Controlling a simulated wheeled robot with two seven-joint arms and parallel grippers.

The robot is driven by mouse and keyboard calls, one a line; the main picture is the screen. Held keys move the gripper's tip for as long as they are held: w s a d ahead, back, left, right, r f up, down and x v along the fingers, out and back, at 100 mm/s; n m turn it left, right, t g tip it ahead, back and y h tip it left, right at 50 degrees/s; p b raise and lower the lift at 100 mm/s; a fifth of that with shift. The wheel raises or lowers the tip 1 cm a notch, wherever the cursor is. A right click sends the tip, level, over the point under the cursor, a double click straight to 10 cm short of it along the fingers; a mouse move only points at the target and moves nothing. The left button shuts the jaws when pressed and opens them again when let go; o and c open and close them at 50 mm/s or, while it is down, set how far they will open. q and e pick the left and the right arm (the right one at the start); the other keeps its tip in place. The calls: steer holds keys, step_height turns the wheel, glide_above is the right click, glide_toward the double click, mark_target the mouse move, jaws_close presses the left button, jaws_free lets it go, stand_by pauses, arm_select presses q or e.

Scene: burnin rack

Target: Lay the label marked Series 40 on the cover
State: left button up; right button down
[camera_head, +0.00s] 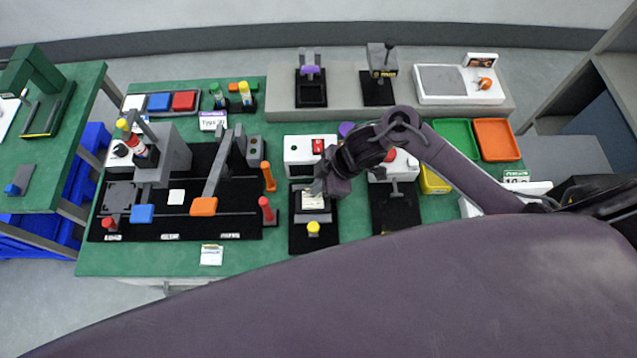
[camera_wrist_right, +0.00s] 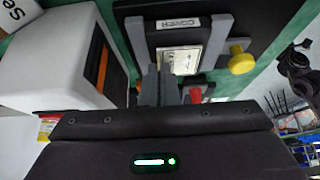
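My right gripper (camera_head: 318,187) is over the black fixture near the table's front edge. In the right wrist view its two fingers (camera_wrist_right: 161,82) are close together, pointing at the fixture marked COVER (camera_wrist_right: 178,22). A pale rectangular piece with dark print (camera_wrist_right: 180,61) lies in front of the fingertips, between grey side rails. I cannot tell whether this is the cover, a label on it, or a label between the fingers, nor read the print as Series 40. In the head view the pale piece (camera_head: 313,201) is partly hidden by the gripper.
Another clamp fixture (camera_head: 395,205) is to the right. Green (camera_head: 455,139) and orange (camera_head: 497,140) trays lie farther right. A white card (camera_head: 211,255) lies front left.

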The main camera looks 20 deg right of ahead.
steer(key=shift+f, duration=0.15)
steer(key=c, duration=1.7)
jaws_free()
steer(key=v, duration=1.2)
steer(key=shift+r+b, duration=0.2)
steer(key=shift+b, duration=0.15)
